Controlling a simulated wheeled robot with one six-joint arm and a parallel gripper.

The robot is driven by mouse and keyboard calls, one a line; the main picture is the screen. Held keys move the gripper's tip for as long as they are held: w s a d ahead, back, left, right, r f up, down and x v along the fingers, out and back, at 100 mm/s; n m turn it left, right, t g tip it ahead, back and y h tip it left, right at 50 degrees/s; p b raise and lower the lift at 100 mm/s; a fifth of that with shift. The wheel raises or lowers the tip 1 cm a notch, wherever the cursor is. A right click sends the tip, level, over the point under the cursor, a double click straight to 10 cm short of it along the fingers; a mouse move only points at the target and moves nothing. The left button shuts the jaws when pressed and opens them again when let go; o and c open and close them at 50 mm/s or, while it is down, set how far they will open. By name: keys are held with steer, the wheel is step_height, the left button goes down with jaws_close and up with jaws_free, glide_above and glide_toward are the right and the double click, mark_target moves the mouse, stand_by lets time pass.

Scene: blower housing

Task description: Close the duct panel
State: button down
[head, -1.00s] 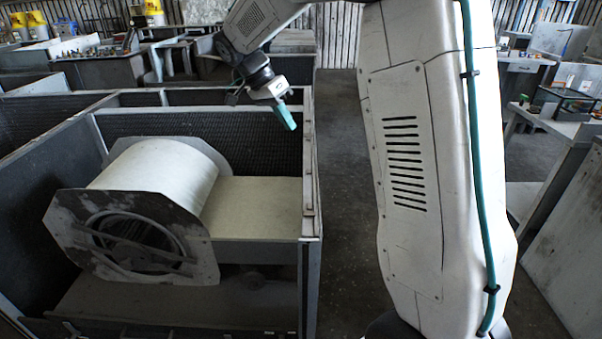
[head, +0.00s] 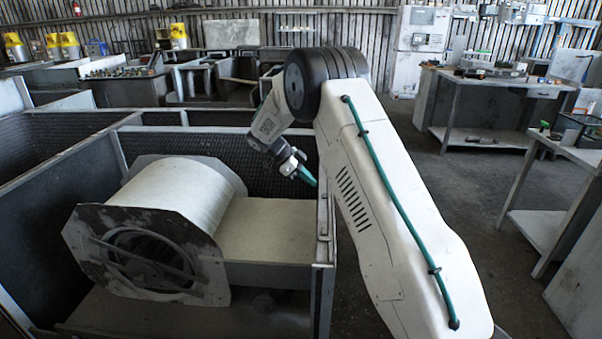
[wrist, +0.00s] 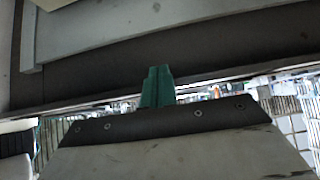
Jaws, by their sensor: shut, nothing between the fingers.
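The blower housing is an open grey box with a pale drum (head: 185,190) behind a worn plate with a round opening (head: 145,255). A flat tan duct section (head: 265,230) runs from the drum to the housing's right wall (head: 326,235). I cannot tell for sure which piece is the duct panel. My gripper (head: 311,180) has teal fingers, shut and empty, pointing down and right beside the top of that right wall. In the wrist view the shut fingers (wrist: 158,72) are in front of a dark grey band (wrist: 200,60); contact cannot be told.
Grey partition walls (head: 60,155) divide the housing at the left and back. Workbenches (head: 490,95) and a table (head: 575,150) stand further right; yellow containers (head: 60,42) stand at the back left.

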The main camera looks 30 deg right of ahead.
step_height(320, 180, down, 6)
steer(key=s+d, duration=0.1)
steer(key=d, duration=0.1)
steer(key=shift+s+f, duration=0.2)
step_height(320, 180, down, 9)
steer(key=shift+f, duration=0.15)
stand_by(0.3)
